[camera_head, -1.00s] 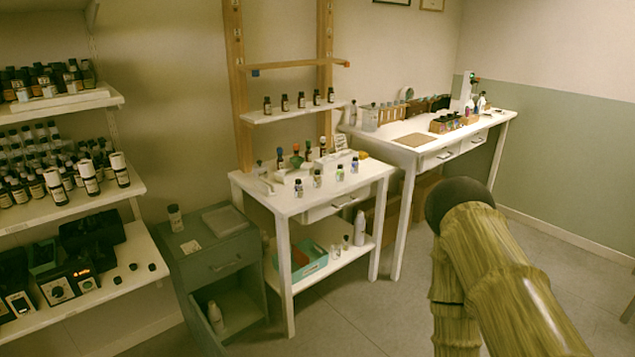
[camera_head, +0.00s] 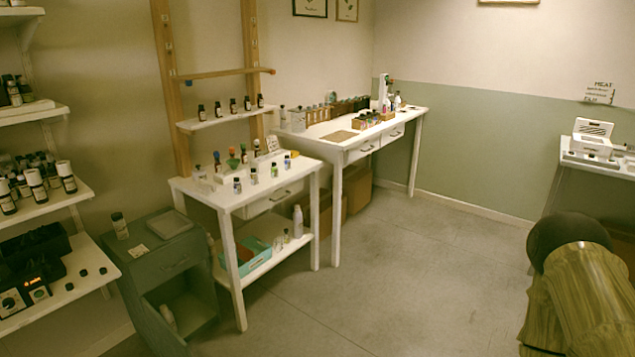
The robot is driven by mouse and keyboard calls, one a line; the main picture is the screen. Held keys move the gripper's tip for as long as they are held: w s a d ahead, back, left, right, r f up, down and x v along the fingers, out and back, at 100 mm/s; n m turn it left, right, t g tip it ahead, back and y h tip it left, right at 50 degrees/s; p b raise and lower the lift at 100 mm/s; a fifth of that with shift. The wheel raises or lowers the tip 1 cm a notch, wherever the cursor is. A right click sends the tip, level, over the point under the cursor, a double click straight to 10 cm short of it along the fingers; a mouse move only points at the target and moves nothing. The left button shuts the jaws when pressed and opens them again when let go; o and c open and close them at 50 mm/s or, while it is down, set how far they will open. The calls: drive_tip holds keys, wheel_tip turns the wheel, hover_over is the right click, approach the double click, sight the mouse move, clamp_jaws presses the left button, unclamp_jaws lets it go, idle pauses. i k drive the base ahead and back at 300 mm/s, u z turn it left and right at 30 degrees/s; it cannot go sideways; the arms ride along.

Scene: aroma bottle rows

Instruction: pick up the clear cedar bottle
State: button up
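Small bottles stand in a row near the front of a white table (camera_head: 213,195) in the middle left, among them one with a blue label (camera_head: 237,186), one with a green label (camera_head: 274,170) and one farther right (camera_head: 287,162). More small dark bottles (camera_head: 233,106) stand on the narrow shelf above. The labels are too small to read, so I cannot tell which bottle is the clear cedar one. My arm shows at the lower right, well away from the bottles. My gripper is not in view.
A grey-green cabinet (camera_head: 165,262) stands left of the white table. Shelves with many bottles (camera_head: 36,185) line the left wall. A longer white table (camera_head: 330,143) stands behind to the right. The grey floor (camera_head: 400,270) in the middle is clear. Another table (camera_head: 600,166) is at the right.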

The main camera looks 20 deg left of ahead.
sight(254, 176)
drive_tip(key=z, duration=0.25)
drive_tip(key=i, duration=0.65)
drive_tip(key=u, duration=0.5)
drive_tip(key=i, duration=1.15)
drive_tip(key=u, duration=0.85)
